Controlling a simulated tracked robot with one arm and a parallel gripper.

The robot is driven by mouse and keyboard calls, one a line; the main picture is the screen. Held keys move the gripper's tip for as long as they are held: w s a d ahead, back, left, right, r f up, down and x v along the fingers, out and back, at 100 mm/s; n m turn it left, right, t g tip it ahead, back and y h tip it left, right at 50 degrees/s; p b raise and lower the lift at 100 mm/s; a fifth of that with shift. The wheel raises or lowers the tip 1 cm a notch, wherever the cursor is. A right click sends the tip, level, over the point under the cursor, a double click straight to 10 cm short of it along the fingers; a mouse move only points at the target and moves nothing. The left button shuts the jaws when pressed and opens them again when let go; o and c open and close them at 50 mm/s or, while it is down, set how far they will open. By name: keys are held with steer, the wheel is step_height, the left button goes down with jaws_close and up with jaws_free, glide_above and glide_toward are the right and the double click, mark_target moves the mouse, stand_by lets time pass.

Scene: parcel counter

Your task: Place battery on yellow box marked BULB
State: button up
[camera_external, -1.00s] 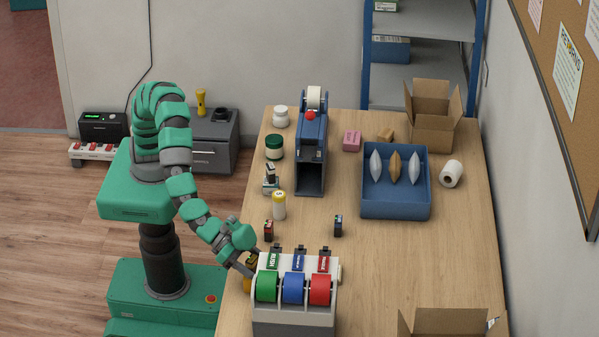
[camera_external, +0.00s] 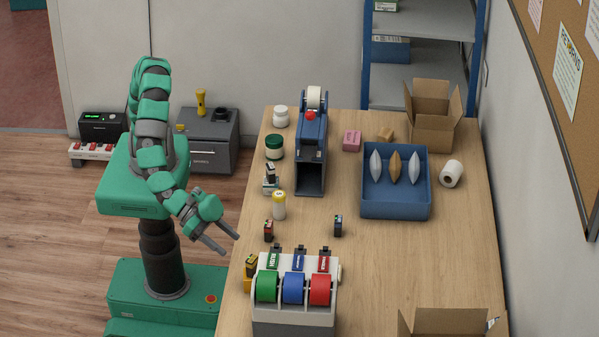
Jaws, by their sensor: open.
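A small yellow box (camera_external: 251,270) stands at the table's left edge, partly hidden behind the tape dispenser; its lettering cannot be read. A dark patch shows at its top, and I cannot tell whether it is a separate thing on the box. I cannot say for sure which thing is the battery. A small dark-and-red block (camera_external: 268,231) and a small dark-and-blue block (camera_external: 338,226) stand upright on the table. My gripper (camera_external: 231,245) is open and empty, its fingers spread, by the table's left edge, apart from the yellow box.
The tape dispenser (camera_external: 295,315) with green, blue and red rolls stands in front. A white cylinder with a yellow top (camera_external: 279,207) stands behind the red block. A blue tray (camera_external: 396,210) holds several pouches. The table's right middle is clear.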

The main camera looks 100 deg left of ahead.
steer(key=w+a+r+n+t+h, duration=0.1)
steer(key=w+a+r+h, duration=0.1)
steer(key=w+r, duration=0.55)
steer(key=w+a+r+n+h, duration=0.15)
steer(key=w+r, duration=0.25)
steer(key=r, duration=0.6)
steer(key=w+a+r+m+t+h, duration=0.1)
steer(key=w+a+r, duration=0.2)
steer(key=a+r, duration=0.35)
steer(key=w+a+r+t+h, duration=0.1)
steer(key=w+a+r, duration=0.2)
steer(key=a+r, duration=0.35)
steer(key=s+a+r+t+y, duration=0.1)
steer(key=a+r+y, duration=0.1)
steer(key=a+r, duration=0.55)
steer(key=a+r+y, duration=0.1)
steer(key=a+r, duration=0.4)
steer(key=a, duration=0.6)
steer(key=s+a+r+n+y, duration=0.1)
steer(key=s+a+y, duration=0.2)
steer(key=a, duration=0.6)
steer(key=s+a+r+n+y, duration=0.1)
steer(key=s+a+y, duration=0.3)
steer(key=a, duration=0.5)
steer(key=shift+s+r+n, duration=0.15)
steer(key=shift+r+n, duration=0.2)
steer(key=shift+r, duration=0.2)
steer(key=shift+o, duration=0.4)
